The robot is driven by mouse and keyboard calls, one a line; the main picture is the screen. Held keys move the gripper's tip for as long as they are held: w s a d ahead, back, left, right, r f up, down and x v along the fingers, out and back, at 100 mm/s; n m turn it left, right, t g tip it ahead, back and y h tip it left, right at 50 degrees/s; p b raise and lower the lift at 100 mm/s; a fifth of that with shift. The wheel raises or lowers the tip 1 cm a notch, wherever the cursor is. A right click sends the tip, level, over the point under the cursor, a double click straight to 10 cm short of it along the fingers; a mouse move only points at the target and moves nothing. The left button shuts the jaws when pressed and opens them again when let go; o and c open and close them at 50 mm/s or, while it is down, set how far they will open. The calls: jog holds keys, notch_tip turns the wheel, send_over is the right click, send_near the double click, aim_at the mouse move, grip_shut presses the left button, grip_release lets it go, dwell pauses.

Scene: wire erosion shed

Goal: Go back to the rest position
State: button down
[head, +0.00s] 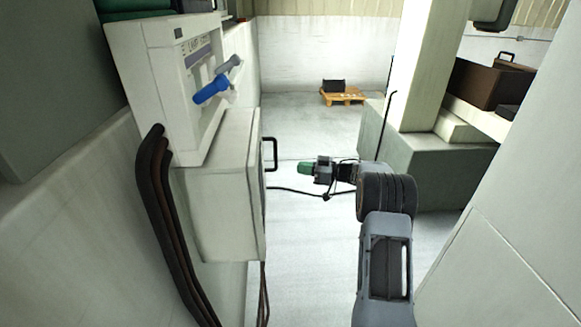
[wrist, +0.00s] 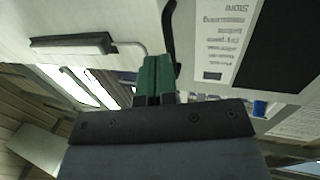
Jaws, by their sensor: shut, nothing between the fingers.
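My gripper (head: 305,168) is at the end of my arm in the middle of the head view, pointing left toward the wall cabinet and apart from it. Its green fingers (wrist: 156,78) are together in the wrist view, with nothing held between them. The light grey cabinet (head: 218,205) has a dark handle (head: 271,154) on its right side. Above it is a white panel (head: 165,85) with a blue lever (head: 211,90) and a grey lever beside it.
Dark cables (head: 160,215) run down the left wall. A grey-green block and pillar (head: 425,165) stand at right. A wooden pallet (head: 342,96) with a dark box (head: 334,85) lies at the back. The floor (head: 310,235) between cabinet and arm looks clear.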

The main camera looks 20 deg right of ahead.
jog(key=v, duration=0.7)
jog(key=shift+w+d, duration=0.25)
jog(key=shift+d, duration=0.2)
jog(key=w+d+f+m+t+h, duration=0.6)
jog(key=d+h, duration=0.3)
jog(key=h, duration=0.3)
jog(key=s+a+r+m+g+h+p, duration=0.2)
jog(key=s+m+g+h, duration=0.2)
jog(key=s, duration=0.5)
jog(key=s+a+r+m+g+h+p, duration=0.2)
jog(key=s+m+g+h, duration=0.25)
jog(key=s, duration=0.45)
jog(key=s+a+r+n+g+y+p, duration=0.1)
jog(key=s+a+r+y+p, duration=0.1)
jog(key=s+a+r, duration=0.3)
jog(key=s+a+r+n+g+y+p, duration=0.1)
jog(key=s+a+r, duration=0.4)
jog(key=s+a, duration=0.8)
jog(key=shift+s+a+r+y+p, duration=0.2)
jog(key=shift+s+r+y+p, duration=0.2)
jog(key=shift+s+y+p, duration=0.3)
